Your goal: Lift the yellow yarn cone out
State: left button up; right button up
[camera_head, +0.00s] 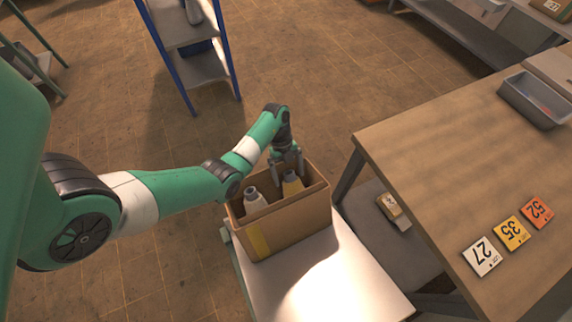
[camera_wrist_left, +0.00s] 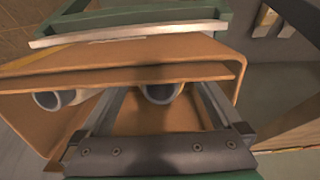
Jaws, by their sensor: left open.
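The yellow yarn cone (camera_head: 292,186) stands in an open cardboard box (camera_head: 290,229), its grey tip up. A white cone (camera_head: 255,200) stands to its left in the same box. My left gripper (camera_head: 287,167) is open, pointing down into the box right at the yellow cone. In the left wrist view, a grey hollow tip (camera_wrist_left: 160,93) shows between the open fingers (camera_wrist_left: 160,100), and another tip (camera_wrist_left: 62,98) lies left of them. The cone bodies are mostly hidden there by the box wall. I cannot tell whether the fingers touch the cone. My right gripper is not in view.
The box stands on a pale platform (camera_head: 345,285). A wooden table (camera_head: 440,150) to the right holds numbered tiles (camera_head: 511,232) and a grey tray (camera_head: 533,100). A blue-framed shelf (camera_head: 203,68) stands behind. The box walls close around the gripper.

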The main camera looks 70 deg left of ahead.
pick_arm(q)
jog(key=shift+x, duration=0.75)
grip_shut()
jog(key=shift+p+v, duration=0.65)
jog(key=shift+v, duration=0.4)
jog(key=s+a+r+p, duration=0.1)
jog(key=a+r+p, duration=0.6)
jog(key=a+r, duration=0.4)
jog(key=shift+s+r, duration=0.3)
jog(key=shift+r, duration=1.25)
jog(key=shift+a, duration=0.15)
